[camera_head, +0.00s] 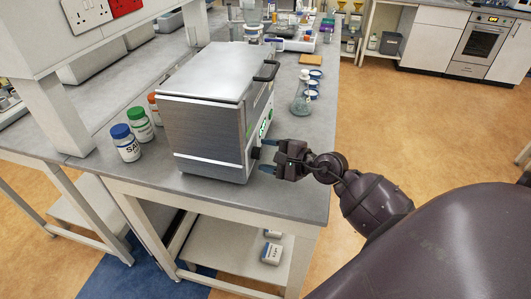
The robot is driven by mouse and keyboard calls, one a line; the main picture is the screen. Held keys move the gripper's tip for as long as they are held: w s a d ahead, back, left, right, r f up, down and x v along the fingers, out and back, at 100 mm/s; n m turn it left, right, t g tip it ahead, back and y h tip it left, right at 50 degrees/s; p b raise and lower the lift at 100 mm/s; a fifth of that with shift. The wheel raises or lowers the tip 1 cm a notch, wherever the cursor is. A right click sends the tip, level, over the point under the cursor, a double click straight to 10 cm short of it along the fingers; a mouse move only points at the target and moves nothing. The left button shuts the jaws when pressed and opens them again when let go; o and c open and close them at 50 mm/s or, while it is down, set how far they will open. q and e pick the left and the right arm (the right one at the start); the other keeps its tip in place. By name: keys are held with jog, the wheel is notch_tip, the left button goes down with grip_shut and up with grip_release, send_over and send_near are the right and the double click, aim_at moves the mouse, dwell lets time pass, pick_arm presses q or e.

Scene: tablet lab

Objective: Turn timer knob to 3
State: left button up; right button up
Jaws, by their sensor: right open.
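The timer knob (255,152) is a small dark knob on the right-hand face of a grey metal box-shaped device (205,120) on the bench. A green display (266,124) shows on the same face, farther back. My right gripper (267,156) is open at the knob, with its blue-tipped fingers pointing left towards that face. One finger is beyond the knob and the other on its near side. I cannot tell whether they touch it. The number the knob points to is too small to read. My left gripper is not in view.
Bottles with blue (125,145), green (140,124) and orange caps stand left of the device. A glass flask (300,98) and several blue-rimmed items stand behind the gripper on the bench (310,180). The floor to the right is clear up to the oven (480,45).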

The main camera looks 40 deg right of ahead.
jog(key=shift+w+a+f, duration=0.1)
jog(key=shift+w+a, duration=0.15)
jog(key=shift+w, duration=0.2)
jog(key=c, duration=0.9)
